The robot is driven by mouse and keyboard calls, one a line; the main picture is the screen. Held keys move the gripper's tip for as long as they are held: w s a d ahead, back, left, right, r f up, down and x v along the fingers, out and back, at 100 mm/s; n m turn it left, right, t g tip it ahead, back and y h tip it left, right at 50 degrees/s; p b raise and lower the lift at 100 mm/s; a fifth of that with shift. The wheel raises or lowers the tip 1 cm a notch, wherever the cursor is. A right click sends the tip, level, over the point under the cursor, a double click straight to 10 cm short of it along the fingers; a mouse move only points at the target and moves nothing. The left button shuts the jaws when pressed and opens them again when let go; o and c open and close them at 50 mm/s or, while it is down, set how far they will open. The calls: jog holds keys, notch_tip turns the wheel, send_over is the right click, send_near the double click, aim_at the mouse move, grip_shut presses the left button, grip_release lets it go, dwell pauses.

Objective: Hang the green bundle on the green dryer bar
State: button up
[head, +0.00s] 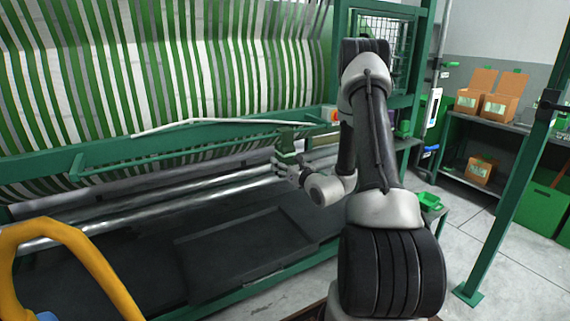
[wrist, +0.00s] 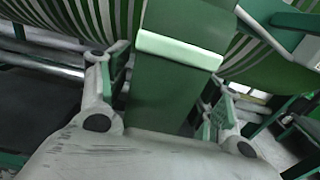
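My gripper (head: 289,162) is at the machine's front, in the middle of the head view. In the wrist view its two fingers (wrist: 166,82) lie on either side of a dark green block-like bundle with a pale band (wrist: 178,50), and they appear closed on it. The bundle also shows small above the fingers in the head view (head: 286,141). A green bar (head: 170,150) runs across the machine's front, with a bracket at its left end. The bundle is close to this bar's right end; I cannot tell whether they touch.
Green and white webbing (head: 200,65) hangs behind the bar. Metal rollers (head: 190,190) and a black tray (head: 245,245) lie below. A yellow curved frame (head: 70,255) stands at the lower left. Cardboard boxes (head: 500,105) sit on a shelf at right. Open floor lies at right.

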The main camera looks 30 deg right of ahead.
jog(key=shift+s, duration=0.1)
jog(key=s, duration=1.2)
jog(key=shift+d, duration=0.2)
